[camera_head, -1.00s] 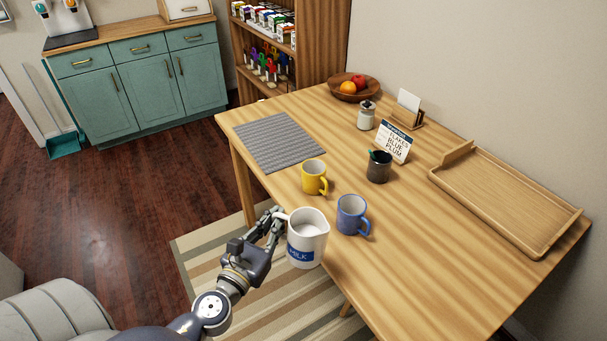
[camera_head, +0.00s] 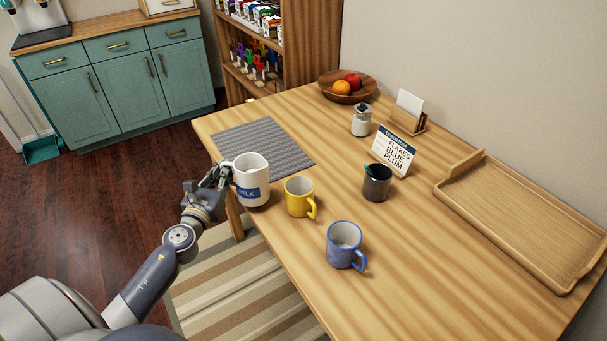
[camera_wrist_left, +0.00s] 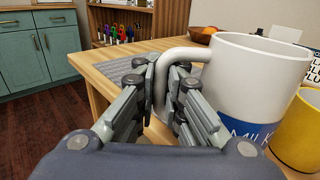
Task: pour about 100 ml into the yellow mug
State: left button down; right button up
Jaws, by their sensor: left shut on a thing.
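The yellow mug (camera_head: 298,198) stands upright on the table, its handle toward the lower right. A white jug with a blue MILK label (camera_head: 250,178) is just left of it, near the table's left edge. My left gripper (camera_head: 222,177) is shut on the jug's handle. In the left wrist view, the fingers (camera_wrist_left: 165,95) close around the white handle, and the jug (camera_wrist_left: 250,80) looks upright. I cannot tell whether the jug touches the table. The yellow mug's contents are not clear. My right gripper is not in view.
A blue mug (camera_head: 343,248) stands in front of the yellow mug. A dark cup (camera_head: 376,186), a sign (camera_head: 394,152) and a small jar (camera_head: 361,120) stand behind. A wooden tray (camera_head: 460,190) lies at right. A grey mat (camera_head: 270,145) lies behind the jug.

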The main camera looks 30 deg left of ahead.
aim_at(236, 163)
pick_arm(q)
jog(key=shift+r, duration=0.35)
jog(key=shift+w, duration=0.1)
jog(key=shift+w+d+r+m+y+p, duration=0.1)
jog(key=shift+d+r+m+y+p, duration=0.25)
jog(key=shift+m+p, duration=0.4)
jog(key=shift+w+d+r+m+p, duration=0.15)
jog(key=shift+d+r+m+p, duration=0.5)
jog(key=shift+p, duration=0.35)
jog(key=d+r+m+p, duration=0.1)
jog(key=m+p, duration=0.1)
jog(key=p, duration=0.1)
jog(key=shift+w+d+r, duration=0.2)
jog(key=shift+d+r, duration=0.2)
jog(key=w+d+r+m+p, duration=0.1)
jog(key=d+r+m+p, duration=0.2)
jog(key=p, duration=0.4)
notch_tip(236, 163, up, 2)
jog(key=shift+d+r+m, duration=0.1)
jog(key=shift+d+m, duration=0.05)
jog(key=shift+m, duration=0.75)
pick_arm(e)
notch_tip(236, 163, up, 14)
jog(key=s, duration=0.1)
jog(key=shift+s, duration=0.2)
